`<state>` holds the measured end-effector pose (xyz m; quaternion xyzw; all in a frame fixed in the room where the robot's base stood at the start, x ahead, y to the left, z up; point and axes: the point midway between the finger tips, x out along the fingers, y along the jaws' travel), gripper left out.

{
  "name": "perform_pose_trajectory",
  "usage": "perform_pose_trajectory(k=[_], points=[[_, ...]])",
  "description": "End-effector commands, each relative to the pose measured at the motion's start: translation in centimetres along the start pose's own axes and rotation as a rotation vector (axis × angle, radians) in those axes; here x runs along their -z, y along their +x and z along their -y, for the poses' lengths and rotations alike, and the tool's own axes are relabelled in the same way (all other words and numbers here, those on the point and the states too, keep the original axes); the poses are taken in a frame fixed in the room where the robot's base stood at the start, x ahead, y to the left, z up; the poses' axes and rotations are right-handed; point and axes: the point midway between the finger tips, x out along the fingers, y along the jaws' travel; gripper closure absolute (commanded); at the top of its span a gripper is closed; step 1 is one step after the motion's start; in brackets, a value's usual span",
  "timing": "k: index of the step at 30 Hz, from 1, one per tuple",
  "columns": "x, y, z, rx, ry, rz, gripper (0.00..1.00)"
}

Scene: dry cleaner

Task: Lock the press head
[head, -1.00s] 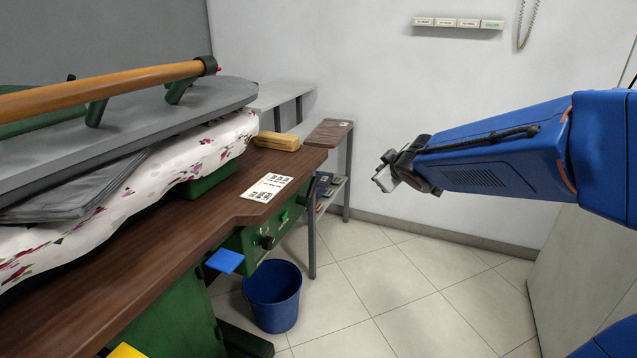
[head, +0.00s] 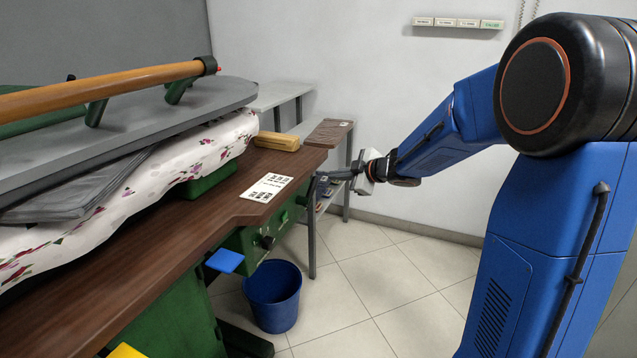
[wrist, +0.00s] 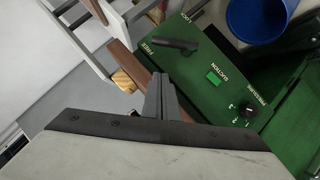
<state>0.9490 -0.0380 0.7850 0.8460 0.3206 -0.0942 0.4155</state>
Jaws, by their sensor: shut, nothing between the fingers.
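The press head (head: 120,125) is a long grey plate with a wooden bar handle (head: 110,78), lowered onto the flower-patterned pad at the left in the head view. In the wrist view a green control panel (wrist: 232,100) carries a black lever (wrist: 173,44) near the words FREE and LOCK. The lever's left end lies close to FREE. My gripper (head: 335,174) is shut and empty, pointing left at the panel's far end in the head view. In the wrist view its fingers (wrist: 160,98) are together, below the lever in the picture and apart from it.
A green button (wrist: 214,73) marked SUCTION and a black PRESSURE knob (wrist: 247,110) share the panel. A brown worktop (head: 190,230) holds a label card and a tan block (head: 277,141). A blue bin (head: 273,296) stands on the floor. A grey shelf stands behind.

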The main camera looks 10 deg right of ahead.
Motion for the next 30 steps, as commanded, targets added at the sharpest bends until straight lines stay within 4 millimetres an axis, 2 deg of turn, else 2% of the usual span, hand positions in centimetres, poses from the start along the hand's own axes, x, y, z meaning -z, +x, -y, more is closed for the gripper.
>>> perform_pose_trajectory(k=[5, 8, 23, 30], points=[[0.0, 0.5, 0.0, 0.0, 0.001, 0.0, 1.0], [0.0, 1.6, 0.0, 0.001, 0.002, 0.0, 1.0], [-0.1, 10.1, 0.1, 0.002, 0.001, 0.001, 1.0], [-2.1, 12.1, 0.0, 0.0, 0.002, 0.001, 1.0]])
